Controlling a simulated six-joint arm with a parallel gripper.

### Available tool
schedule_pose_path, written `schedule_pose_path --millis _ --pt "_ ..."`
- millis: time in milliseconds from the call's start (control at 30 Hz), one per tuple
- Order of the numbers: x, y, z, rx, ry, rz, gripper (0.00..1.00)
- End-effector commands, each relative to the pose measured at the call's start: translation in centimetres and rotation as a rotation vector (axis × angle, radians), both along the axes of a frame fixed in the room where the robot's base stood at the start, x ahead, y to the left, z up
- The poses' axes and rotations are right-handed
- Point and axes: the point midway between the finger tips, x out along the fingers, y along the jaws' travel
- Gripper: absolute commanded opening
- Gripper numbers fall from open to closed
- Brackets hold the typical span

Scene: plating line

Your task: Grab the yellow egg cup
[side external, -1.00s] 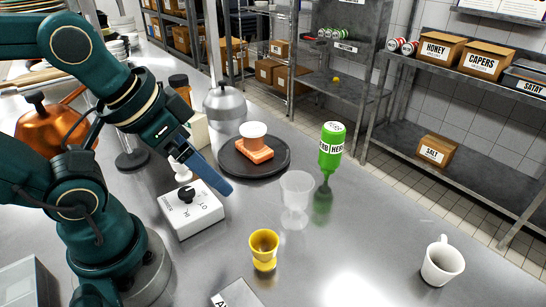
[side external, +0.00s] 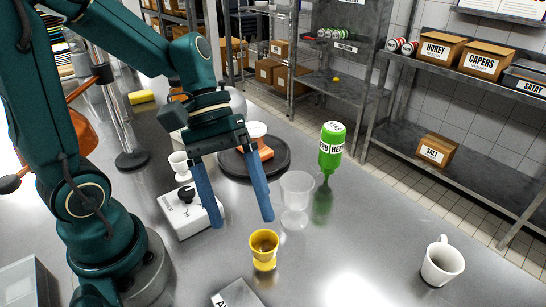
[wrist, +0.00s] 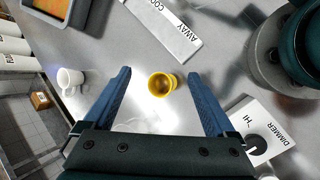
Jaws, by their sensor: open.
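The yellow egg cup (side external: 264,250) stands upright on the steel counter in the side view. In the wrist view the egg cup (wrist: 161,84) shows between and a little beyond my two blue fingers. My gripper (side external: 243,224) is open and empty, its fingers spread and pointing down. In the side view the fingertips are above and behind the cup, apart from it. The wrist view also shows my gripper (wrist: 160,75) with nothing between the fingers touching them.
A clear goblet (side external: 296,200) stands close behind the cup. A white dimmer box (side external: 191,214) is to the left, and a label plate (side external: 237,295) lies in front. A green herb bottle (side external: 331,148) and white mug (side external: 442,262) stand right. Counter between cup and mug is clear.

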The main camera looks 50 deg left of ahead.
Motion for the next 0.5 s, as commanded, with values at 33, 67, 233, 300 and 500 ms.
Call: schedule_pose_path --millis 33,67,233,300,500 --pt "0.4 0.1 -0.7 -0.053 0.073 0.06 0.91" --pt "0.7 0.1 -0.9 -0.085 0.111 0.095 0.91" --pt "2.3 0.6 -2.9 -0.257 0.311 0.299 0.91" --pt "2.9 1.0 -3.8 -0.325 0.387 0.383 0.91" --pt "3.6 2.1 -6.4 -0.472 0.562 0.573 0.91"
